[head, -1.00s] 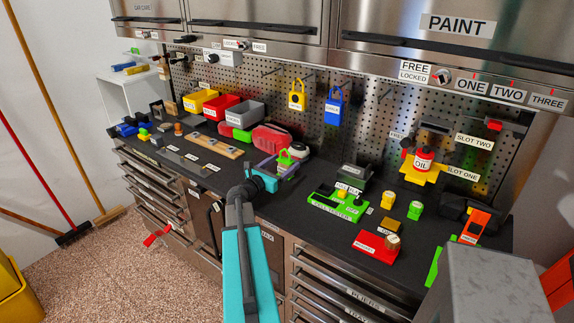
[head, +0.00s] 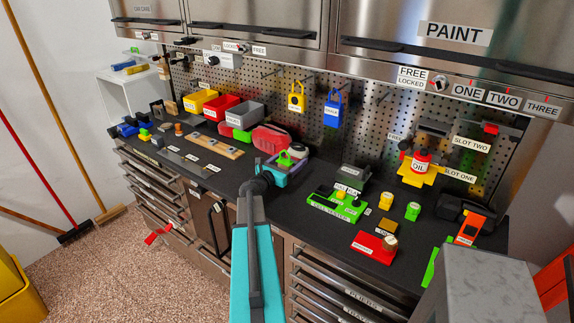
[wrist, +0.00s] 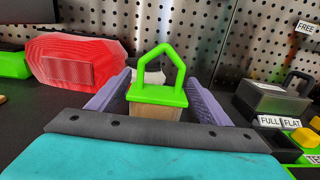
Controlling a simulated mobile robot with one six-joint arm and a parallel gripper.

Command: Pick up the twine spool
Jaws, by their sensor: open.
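A tan block-like body with a bright green top and a green loop handle, which I take to be the twine spool (wrist: 157,97), stands upright in the middle of the wrist view. In the head view its green part (head: 284,159) shows at the tip of my arm. My gripper (wrist: 160,78) is open, with a purple finger on each side of the spool. I cannot tell whether either finger touches it. The gripper also shows in the head view (head: 285,166). The lower tan body is partly hidden by the gripper's dark front bar.
A red ribbed case (wrist: 75,60) lies left of the gripper. A whitish round-topped thing (head: 298,150) stands close behind the spool. A dark box (head: 353,178) and a green tester tray (head: 335,206) are to the right. The pegboard (wrist: 225,35) rises behind.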

